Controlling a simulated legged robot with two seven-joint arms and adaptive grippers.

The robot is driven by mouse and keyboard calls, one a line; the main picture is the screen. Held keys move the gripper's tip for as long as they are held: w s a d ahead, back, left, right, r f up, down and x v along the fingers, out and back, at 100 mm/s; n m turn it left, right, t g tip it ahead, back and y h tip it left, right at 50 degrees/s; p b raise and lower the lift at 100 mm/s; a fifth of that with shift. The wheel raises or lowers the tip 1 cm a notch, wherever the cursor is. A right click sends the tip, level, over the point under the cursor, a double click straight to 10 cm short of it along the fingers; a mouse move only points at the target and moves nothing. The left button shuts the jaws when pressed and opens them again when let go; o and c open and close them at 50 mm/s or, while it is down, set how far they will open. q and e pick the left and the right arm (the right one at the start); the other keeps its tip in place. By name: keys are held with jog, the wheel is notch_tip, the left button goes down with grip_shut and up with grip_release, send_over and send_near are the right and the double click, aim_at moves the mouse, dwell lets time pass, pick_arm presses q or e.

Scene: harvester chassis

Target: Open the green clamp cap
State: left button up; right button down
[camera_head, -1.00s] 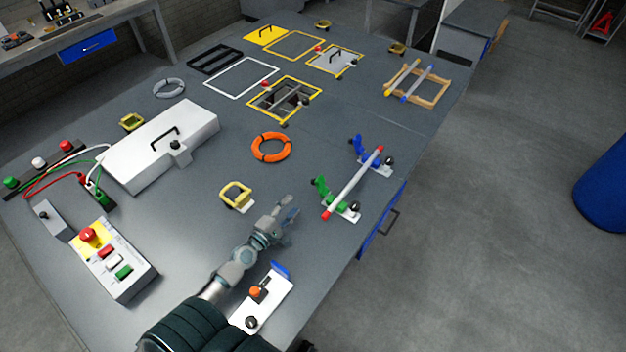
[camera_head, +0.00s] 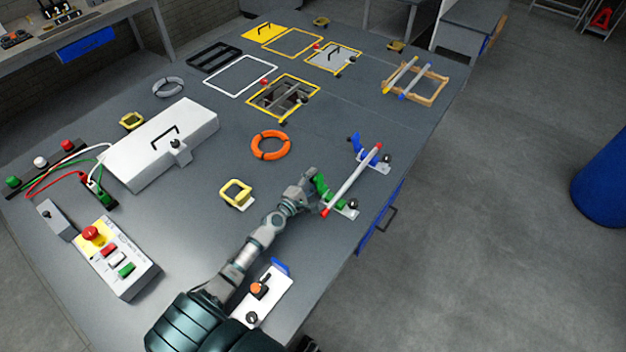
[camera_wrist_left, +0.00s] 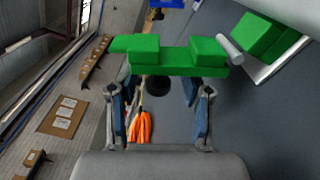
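The green clamp cap (camera_head: 321,187) stands upright at the near end of a rod (camera_head: 350,184) with red ends, which lies across the green clamp and a blue clamp (camera_head: 358,148). My left gripper (camera_head: 308,184) is right at the cap, on its left side. In the left wrist view the green cap (camera_wrist_left: 178,57) spans the space in front of the fingers. The two fingers of my left gripper (camera_wrist_left: 161,92) are apart there, with nothing visibly pinched. I cannot tell whether they touch the cap. My right gripper is in neither view.
A white plate with an orange knob (camera_head: 259,288) lies under my left forearm. A yellow bracket (camera_head: 237,192) and an orange ring (camera_head: 271,134) lie left of the clamps. The table's right edge, with a blue drawer (camera_head: 378,222), is close to the clamps.

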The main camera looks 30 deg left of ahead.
pick_arm(q)
grip_shut()
jog(key=shift+d+r+m+p, duration=0.35)
jog(key=shift+r+m+p, duration=0.15)
jog(key=shift+m, duration=0.4)
jog(key=shift+s+d+m, duration=0.1)
jog(key=shift+d+m, duration=0.05)
jog(key=shift+m, duration=0.25)
jog(key=shift+f, duration=0.1)
jog(key=shift+o, duration=0.3)
grip_release()
jog(key=s, duration=0.8)
jog(key=s+a, duration=0.1)
jog(key=s, duration=0.3)
jog(key=shift+w, duration=0.1)
